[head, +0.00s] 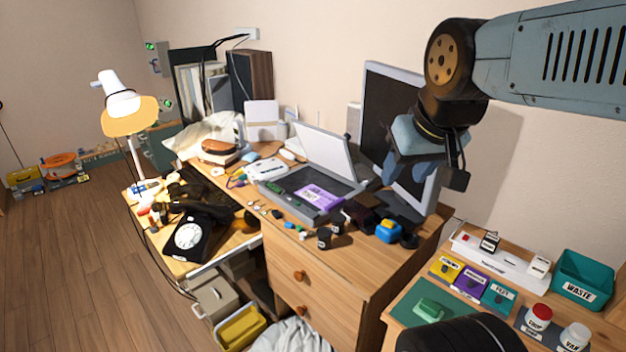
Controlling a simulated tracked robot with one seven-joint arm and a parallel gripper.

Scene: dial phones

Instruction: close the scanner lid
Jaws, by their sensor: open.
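The scanner (345,186) is a grey flatbed on the wooden desk, with a dark glass bed. Its pale lid (323,149) stands raised at the back edge, tilted up from the bed. A purple labelled packet (318,195) lies over the scanner's front part, and a small green board (276,187) lies near its left front corner. My gripper (404,175) is open and empty, pointing down in front of the monitor. In the picture it is to the right of the lid and apart from it.
The dark monitor (388,112) stands behind my gripper. A dark box (365,208), a blue and yellow item (389,231) and a black cup (324,238) sit right of and before the scanner. A black dial phone (190,235) is at left. Clutter fills the desk.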

